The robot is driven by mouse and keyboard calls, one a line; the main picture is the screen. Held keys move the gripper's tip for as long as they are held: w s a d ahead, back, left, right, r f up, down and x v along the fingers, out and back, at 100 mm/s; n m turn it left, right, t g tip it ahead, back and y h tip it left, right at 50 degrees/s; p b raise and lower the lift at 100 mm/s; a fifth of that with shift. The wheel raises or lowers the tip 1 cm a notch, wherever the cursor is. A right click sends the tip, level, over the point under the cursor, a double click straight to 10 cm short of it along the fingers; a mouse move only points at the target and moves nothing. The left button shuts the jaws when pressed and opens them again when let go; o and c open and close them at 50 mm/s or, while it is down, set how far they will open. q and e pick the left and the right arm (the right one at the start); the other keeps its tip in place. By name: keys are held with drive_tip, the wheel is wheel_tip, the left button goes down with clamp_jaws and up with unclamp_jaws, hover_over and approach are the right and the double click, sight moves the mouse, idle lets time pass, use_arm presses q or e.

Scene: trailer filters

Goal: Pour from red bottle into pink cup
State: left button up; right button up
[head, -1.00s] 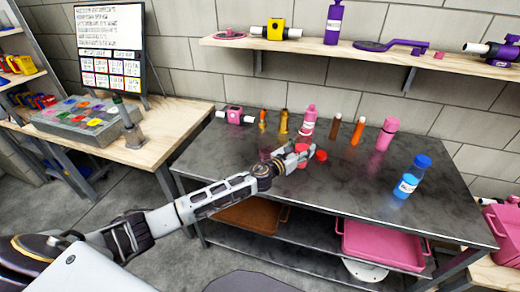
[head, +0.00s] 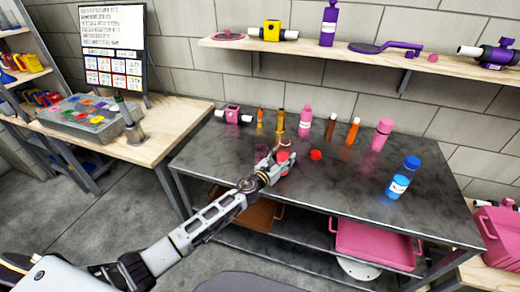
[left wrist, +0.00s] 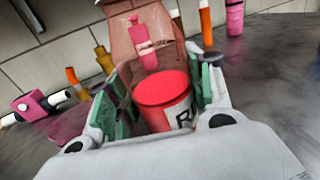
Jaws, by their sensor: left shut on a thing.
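My left gripper (head: 276,166) is shut on the red bottle (head: 284,151) over the middle-left of the dark table. My right gripper is not in view.
A red cap (head: 316,155) lies right of the gripper. A pink bottle (head: 305,121), brown and orange bottles, a pink flask (head: 381,135) and a blue bottle (head: 404,178) stand behind and right. The table's front middle is clear.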

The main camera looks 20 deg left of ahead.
use_arm(q)
drive_tip(key=shift+r+n, duration=0.1)
drive_tip(key=shift+n, duration=0.3)
drive_tip(key=shift+r+n, duration=0.15)
drive_tip(key=shift+n, duration=1.35)
drive_tip(key=shift+w+a+f+n, duration=0.1)
drive_tip(key=shift+a+n, duration=0.15)
drive_tip(key=shift+n, duration=0.7)
drive_tip(key=shift+w+a+f+n, duration=0.1)
drive_tip(key=shift+a+n, duration=0.1)
drive_tip(key=shift+n, duration=0.75)
drive_tip(key=shift+s+d+f+n+t, duration=0.15)
drive_tip(key=shift+d+f+n, duration=0.1)
drive_tip(key=shift+n, duration=0.45)
drive_tip(key=shift+s+d+f+n+t, duration=0.15)
drive_tip(key=shift+f+n, duration=0.1)
drive_tip(key=shift+n, duration=0.45)
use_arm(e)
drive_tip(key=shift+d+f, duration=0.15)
use_arm(q)
drive_tip(key=shift+d+f+n+b, duration=0.15)
drive_tip(key=shift+n+b, duration=0.15)
drive_tip(key=shift+n, duration=0.1)
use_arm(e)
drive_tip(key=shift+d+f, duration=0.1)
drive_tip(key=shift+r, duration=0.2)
